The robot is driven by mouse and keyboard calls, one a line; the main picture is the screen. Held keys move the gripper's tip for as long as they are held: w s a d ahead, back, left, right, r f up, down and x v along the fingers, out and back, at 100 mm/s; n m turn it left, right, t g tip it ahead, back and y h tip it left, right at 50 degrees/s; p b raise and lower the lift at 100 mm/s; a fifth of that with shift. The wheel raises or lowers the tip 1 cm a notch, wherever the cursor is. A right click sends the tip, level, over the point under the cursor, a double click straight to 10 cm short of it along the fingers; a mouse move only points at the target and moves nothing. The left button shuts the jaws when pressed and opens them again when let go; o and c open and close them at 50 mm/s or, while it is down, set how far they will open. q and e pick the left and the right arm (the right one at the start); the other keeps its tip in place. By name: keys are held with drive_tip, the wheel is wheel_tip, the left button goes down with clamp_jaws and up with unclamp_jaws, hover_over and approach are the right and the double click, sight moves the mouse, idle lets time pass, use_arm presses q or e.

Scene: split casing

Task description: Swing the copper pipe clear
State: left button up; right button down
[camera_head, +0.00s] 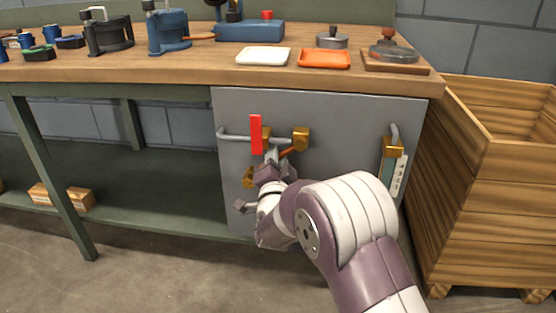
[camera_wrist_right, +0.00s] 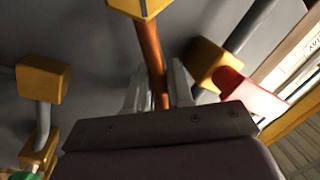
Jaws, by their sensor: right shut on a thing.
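A short copper pipe (camera_head: 289,152) shows on the grey panel in the head view, beside a brass fitting (camera_head: 301,137). In the right wrist view the copper pipe (camera_wrist_right: 151,55) runs from a brass fitting (camera_wrist_right: 143,6) down between the two fingers. My right gripper (camera_head: 273,155) is shut on the pipe; it also shows in the right wrist view (camera_wrist_right: 158,88). The pipe's end beyond the fingers is hidden behind the gripper body. My left gripper is not in view.
The grey panel (camera_head: 345,110) hangs under the wooden workbench (camera_head: 190,72). Grey pipes with brass fittings (camera_head: 393,146) lie left and right of my gripper. A wooden crate (camera_head: 480,185) stands close on the right. The shelf space on the left is mostly free.

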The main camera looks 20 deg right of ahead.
idle(0.3)
drive_tip(key=c, duration=1.1)
unclamp_jaws()
drive_tip(key=shift+c, duration=0.2)
